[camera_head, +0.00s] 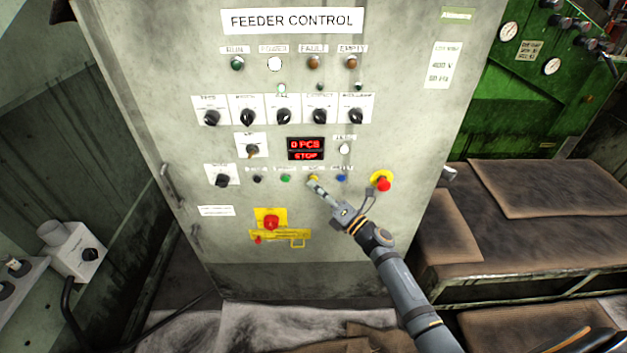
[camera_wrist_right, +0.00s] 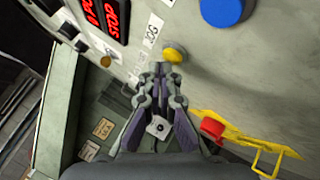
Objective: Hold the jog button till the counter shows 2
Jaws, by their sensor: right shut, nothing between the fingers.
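The jog button is a small yellow button (camera_head: 313,177) in the lower button row of the control panel. It also shows in the right wrist view (camera_wrist_right: 175,53), beside a label reading JOG. The counter (camera_head: 305,149) shows red text, "0 PCS" above "STOP". My right gripper (camera_head: 317,186) is shut and empty, its fingertips right at the yellow button from below right. In the right wrist view its closed fingertips (camera_wrist_right: 160,70) are just below the button. I cannot tell whether they touch it. My left gripper is not in view.
A blue button (camera_head: 341,178) and a red emergency button (camera_head: 383,183) sit to the right of the jog button, a green button (camera_head: 286,178) to the left. A yellow-backed red switch (camera_head: 270,221) is below. A bench (camera_head: 556,188) stands at right.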

